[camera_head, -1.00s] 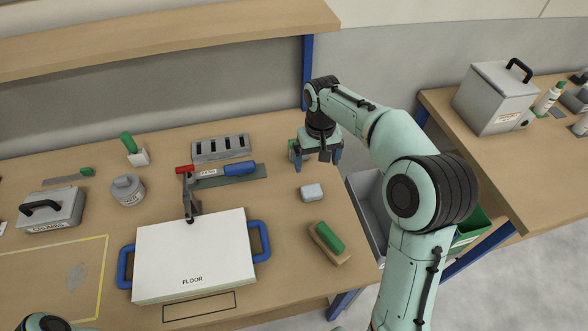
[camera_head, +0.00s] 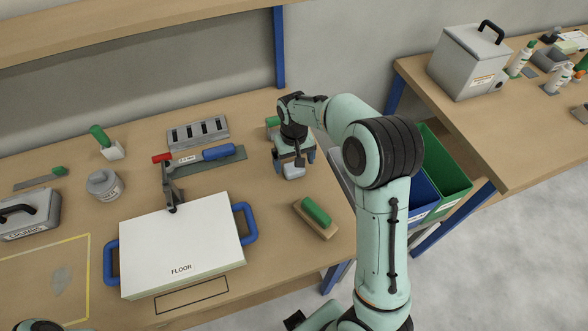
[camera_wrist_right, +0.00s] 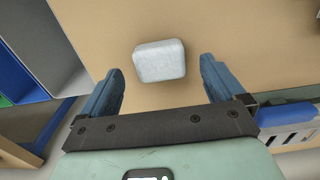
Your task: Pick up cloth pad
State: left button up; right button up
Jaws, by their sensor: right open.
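The cloth pad is a small pale grey-white rounded block (camera_head: 294,172) on the bench, just below my right gripper (camera_head: 294,164) in the head view and partly hidden by it. In the right wrist view the pad (camera_wrist_right: 159,61) lies between the two blue fingers, slightly beyond their tips, with a gap on each side. My right gripper (camera_wrist_right: 161,70) is open and empty, above the bench and pointing down. My left gripper is not in view; only a bit of my left arm shows at the bottom left.
A green-backed brush (camera_head: 316,216) lies right of the white FLOOR panel (camera_head: 180,240) with blue handles. Blue (camera_head: 420,195) and green (camera_head: 447,170) bins stand beyond the bench's right edge.

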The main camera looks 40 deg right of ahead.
jog(key=shift+f, duration=0.9)
jog(key=c, duration=1.1)
jog(key=shift+w+r, duration=0.1)
jog(key=shift+r, duration=0.1)
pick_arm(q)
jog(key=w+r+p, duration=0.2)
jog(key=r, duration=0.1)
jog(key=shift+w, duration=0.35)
pick_arm(e)
notch_tip(320, 180, up, 20)
jog(key=shift+f, duration=0.1)
